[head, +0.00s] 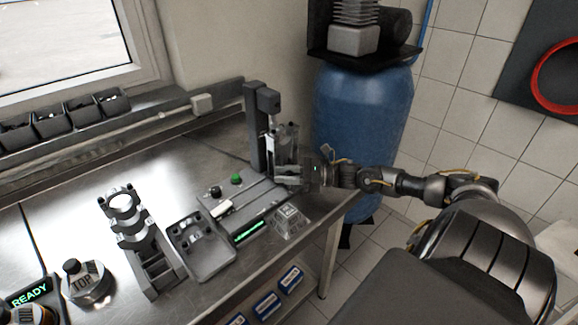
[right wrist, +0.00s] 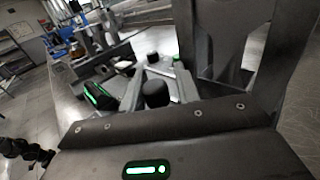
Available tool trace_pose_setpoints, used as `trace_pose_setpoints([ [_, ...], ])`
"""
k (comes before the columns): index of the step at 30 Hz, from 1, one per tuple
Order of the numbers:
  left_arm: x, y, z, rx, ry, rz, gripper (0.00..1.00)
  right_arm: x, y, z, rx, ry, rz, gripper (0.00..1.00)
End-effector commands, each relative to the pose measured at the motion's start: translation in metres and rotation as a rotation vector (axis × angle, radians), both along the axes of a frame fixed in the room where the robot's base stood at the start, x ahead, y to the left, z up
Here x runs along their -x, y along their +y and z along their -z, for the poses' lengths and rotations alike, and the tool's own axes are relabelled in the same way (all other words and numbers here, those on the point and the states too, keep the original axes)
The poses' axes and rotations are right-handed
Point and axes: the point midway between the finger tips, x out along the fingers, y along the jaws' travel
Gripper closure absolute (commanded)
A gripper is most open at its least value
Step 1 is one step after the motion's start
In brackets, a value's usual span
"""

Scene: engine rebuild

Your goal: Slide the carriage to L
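The slide station (head: 262,207) is a grey base with two dark rails, at the right end of the steel bench in the head view. A dark upright tower (head: 254,125) stands at its back, with a metal and clear assembly beside it. My right gripper (head: 302,178) is at the station's right end, next to that assembly. In the right wrist view a black knob (right wrist: 155,93) stands between my two dark fingers, with a gap visible beside it, so they look open. I cannot tell for sure which part is the carriage, and no L mark is readable. My left gripper is not in view.
A black knob (head: 215,191) and a green button (head: 236,179) sit on the station. A blue drum (head: 362,115) is behind my right arm.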

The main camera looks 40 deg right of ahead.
Motion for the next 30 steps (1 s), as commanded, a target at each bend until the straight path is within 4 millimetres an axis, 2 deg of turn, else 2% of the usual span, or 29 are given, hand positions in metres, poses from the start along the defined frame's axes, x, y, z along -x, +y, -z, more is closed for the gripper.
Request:
trace_pose_setpoints([
  [5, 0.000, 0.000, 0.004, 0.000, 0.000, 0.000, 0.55, 0.009, -0.009, 0.003, 0.001, 0.003, 0.001, 0.68],
  [13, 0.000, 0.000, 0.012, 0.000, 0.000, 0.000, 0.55, 0.041, -0.038, 0.004, 0.002, 0.006, 0.001, 0.68],
  [21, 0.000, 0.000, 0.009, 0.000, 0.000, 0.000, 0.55, 0.068, -0.065, 0.001, 0.001, 0.004, 0.003, 0.68],
  [30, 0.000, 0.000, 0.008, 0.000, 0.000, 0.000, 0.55, 0.079, -0.076, 0.000, -0.001, -0.001, 0.003, 0.68],
])
